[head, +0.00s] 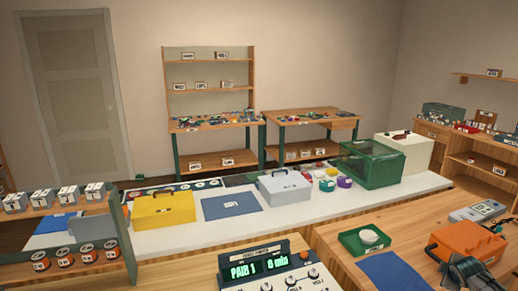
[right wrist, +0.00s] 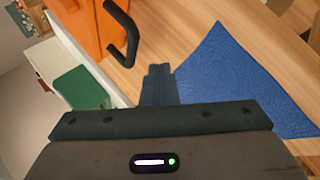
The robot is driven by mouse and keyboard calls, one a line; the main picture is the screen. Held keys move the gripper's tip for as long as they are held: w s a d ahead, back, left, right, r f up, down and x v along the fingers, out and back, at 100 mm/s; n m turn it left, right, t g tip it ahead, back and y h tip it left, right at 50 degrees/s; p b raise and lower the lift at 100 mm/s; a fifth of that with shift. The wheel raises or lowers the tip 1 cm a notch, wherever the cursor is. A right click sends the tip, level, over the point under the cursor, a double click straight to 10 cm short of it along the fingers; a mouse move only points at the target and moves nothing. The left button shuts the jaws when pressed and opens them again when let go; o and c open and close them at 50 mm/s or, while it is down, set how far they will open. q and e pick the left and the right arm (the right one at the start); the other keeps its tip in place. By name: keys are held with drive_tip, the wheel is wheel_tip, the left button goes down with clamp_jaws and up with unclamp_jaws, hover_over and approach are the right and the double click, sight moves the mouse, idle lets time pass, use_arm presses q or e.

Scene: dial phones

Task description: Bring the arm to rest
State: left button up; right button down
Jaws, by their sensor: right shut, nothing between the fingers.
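My right gripper (head: 462,268) is at the bottom right of the head view, close in front of the orange case (head: 468,240) on the wooden table. In the right wrist view its fingers (right wrist: 158,72) are together with nothing between them. The orange case (right wrist: 75,22) and its black handle (right wrist: 126,35) lie beyond the fingers there, and a blue cloth (right wrist: 245,75) lies to their right. I cannot tell whether the gripper touches the case. My left gripper is in neither view.
On the wooden table are a green tray (head: 350,244) with a white round item, the blue cloth (head: 394,272) and a grey device (head: 478,212). A display console (head: 270,270) stands at front centre. Behind, a white table (head: 220,235) holds yellow and grey boxes and a green case.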

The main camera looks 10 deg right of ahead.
drive_tip(key=s+d+f+m+g+h, duration=0.1)
drive_tip(key=s+d+f, duration=0.45)
drive_tip(key=s, duration=0.65)
drive_tip(key=s+d+f+m+g+h, duration=0.15)
drive_tip(key=s+d+f, duration=0.4)
drive_tip(key=s, duration=0.65)
drive_tip(key=s+d+f+m+g+h, duration=0.1)
drive_tip(key=s+d+f, duration=0.5)
drive_tip(key=s, duration=0.5)
drive_tip(key=s+a+f+m+g+y, duration=0.15)
drive_tip(key=s+a+f, duration=0.25)
drive_tip(key=a+f, duration=0.75)
drive_tip(key=s+a+f+y, duration=0.2)
drive_tip(key=s+a+f, duration=0.2)
drive_tip(key=a+f, duration=0.7)
drive_tip(key=s+a+f+y+b, duration=0.1)
drive_tip(key=a+f, duration=0.4)
drive_tip(key=a, duration=0.9)
drive_tip(key=s+a+f+m+y+b, duration=0.1)
drive_tip(key=a+f, duration=0.4)
drive_tip(key=a, duration=0.9)
drive_tip(key=s+a+f+y+b, duration=0.1)
drive_tip(key=a+f+y, duration=0.2)
drive_tip(key=a, duration=1.1)
wheel_tip(320, 180, down, 2)
drive_tip(key=shift+s+m, duration=0.4)
